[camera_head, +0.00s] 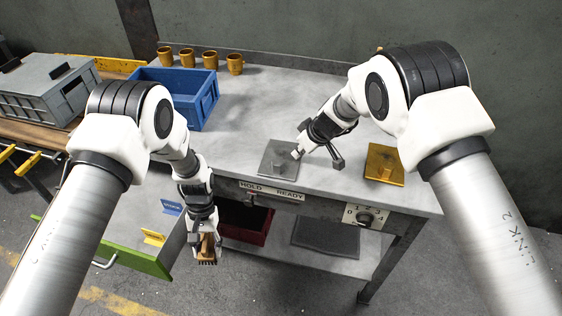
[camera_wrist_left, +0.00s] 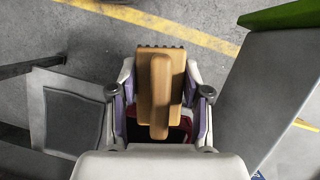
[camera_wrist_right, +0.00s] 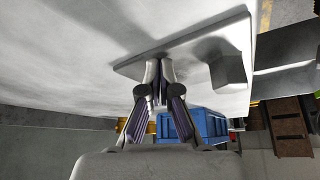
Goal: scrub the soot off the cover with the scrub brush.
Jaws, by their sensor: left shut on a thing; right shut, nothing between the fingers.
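The wooden scrub brush (camera_head: 207,246) is held in my left gripper (camera_head: 205,232), in front of the table, bristles down in the head view. It also shows between the fingers in the left wrist view (camera_wrist_left: 160,95). A grey square cover (camera_head: 277,168) with a small knob lies on the table near the front edge; I cannot make out distinct soot on it. My right gripper (camera_head: 298,152) is shut and empty, its tips at the cover. In the right wrist view the tips (camera_wrist_right: 157,70) are over or against the cover (camera_wrist_right: 190,45), beside its knob; contact is unclear.
A golden plate with a knob (camera_head: 384,166) lies to the right. A blue bin (camera_head: 200,100) and several golden cups (camera_head: 235,64) stand behind. An open green-fronted drawer (camera_head: 110,248) is at left. A dial (camera_head: 364,217) is on the table front. The table's back middle is clear.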

